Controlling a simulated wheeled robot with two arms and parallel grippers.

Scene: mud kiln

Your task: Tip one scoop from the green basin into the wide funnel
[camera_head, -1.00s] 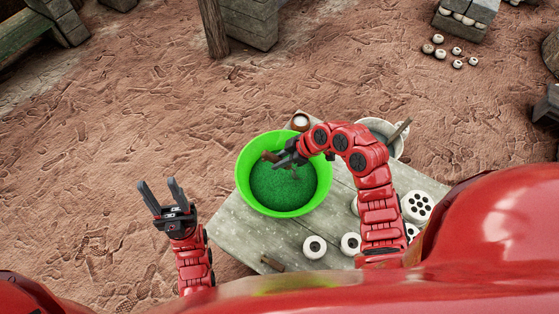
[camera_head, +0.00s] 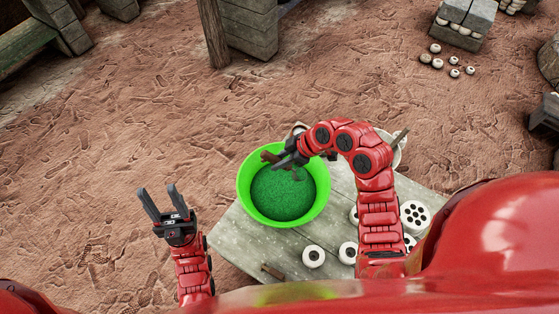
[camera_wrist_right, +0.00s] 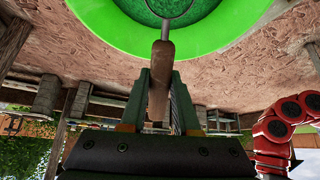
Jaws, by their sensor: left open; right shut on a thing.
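The green basin (camera_head: 243,198) stands on a wooden table and holds green granular material. My right gripper (camera_head: 277,161) is over the basin's far part, shut on a scoop's brown handle (camera_head: 268,155). In the right wrist view the handle (camera_wrist_right: 161,70) runs between the fingers of the right gripper (camera_wrist_right: 160,78). A thin, round metal scoop rim (camera_wrist_right: 176,14) shows against the green material; its contents and depth cannot be told. My left gripper (camera_head: 158,190) is open and empty, left of the table. I cannot clearly make out the wide funnel; my right arm covers part of the table.
The grey wooden table (camera_head: 232,240) carries white ring-shaped pieces (camera_head: 313,256) and a white disc with black holes (camera_head: 414,215). A pale container (camera_head: 397,157) with a stick is partly behind my right arm. A small object (camera_head: 298,129) stands behind the basin. Open ground lies left.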

